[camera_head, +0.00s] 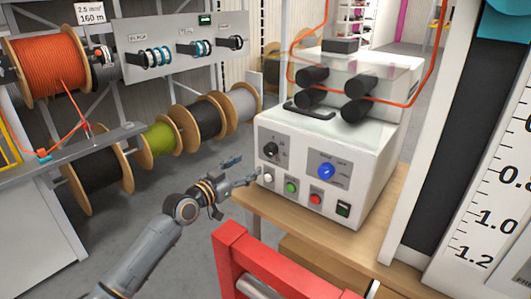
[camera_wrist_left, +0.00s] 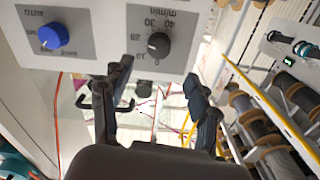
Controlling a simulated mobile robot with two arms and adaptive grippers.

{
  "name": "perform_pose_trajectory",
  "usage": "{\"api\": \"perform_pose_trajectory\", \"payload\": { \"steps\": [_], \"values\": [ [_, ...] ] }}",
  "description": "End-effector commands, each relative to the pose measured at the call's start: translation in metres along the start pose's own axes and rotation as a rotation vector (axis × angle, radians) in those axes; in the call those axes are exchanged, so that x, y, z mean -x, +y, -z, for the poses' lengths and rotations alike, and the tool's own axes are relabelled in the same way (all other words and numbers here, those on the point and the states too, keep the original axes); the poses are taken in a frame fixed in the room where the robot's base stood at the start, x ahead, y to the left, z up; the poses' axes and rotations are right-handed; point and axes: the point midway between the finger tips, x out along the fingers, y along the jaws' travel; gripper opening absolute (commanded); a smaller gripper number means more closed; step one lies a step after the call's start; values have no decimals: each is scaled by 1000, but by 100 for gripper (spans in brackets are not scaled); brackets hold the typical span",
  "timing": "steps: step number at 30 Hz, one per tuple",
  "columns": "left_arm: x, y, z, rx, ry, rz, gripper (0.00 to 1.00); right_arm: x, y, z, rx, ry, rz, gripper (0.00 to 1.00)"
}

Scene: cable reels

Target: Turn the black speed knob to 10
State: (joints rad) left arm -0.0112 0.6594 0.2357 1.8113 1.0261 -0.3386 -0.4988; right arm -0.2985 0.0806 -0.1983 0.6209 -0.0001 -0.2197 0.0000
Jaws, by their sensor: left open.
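The black speed knob (camera_head: 270,150) is on the front of the white machine (camera_head: 330,140), at the upper left of the panel. In the left wrist view the black knob (camera_wrist_left: 158,45) sits within a numbered m/min scale. Which number its mark points at is too small to tell. My left gripper (camera_head: 241,171) is open and empty, to the left of the panel in the head view. In the left wrist view its two fingers (camera_wrist_left: 158,78) are spread just below the knob, apart from it. My right gripper is not in view.
A blue knob (camera_head: 326,171) is right of the black one, with a white, a green (camera_head: 291,187) and a red button (camera_head: 316,199) below. The machine stands on a wooden table (camera_head: 290,218). A red frame (camera_head: 285,270) is in front. Cable reels (camera_head: 205,118) stand left.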

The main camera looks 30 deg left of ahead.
Motion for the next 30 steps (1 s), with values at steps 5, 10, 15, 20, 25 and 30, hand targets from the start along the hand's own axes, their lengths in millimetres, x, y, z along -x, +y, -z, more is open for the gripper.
{"api": "perform_pose_trajectory", "payload": {
  "steps": [5,10,15,20,25,30],
  "values": [
    [-37,0,2,2,2,0,61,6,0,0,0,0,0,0],
    [-67,1,2,2,1,-1,61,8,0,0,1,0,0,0],
    [-87,0,0,2,0,0,61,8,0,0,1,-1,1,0],
    [-94,1,-1,-1,-2,-1,61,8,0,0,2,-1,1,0],
    [-95,1,-1,-1,-2,-2,61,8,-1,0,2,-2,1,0],
    [-94,1,-1,-1,-2,-2,44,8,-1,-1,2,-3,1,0]
  ]
}}
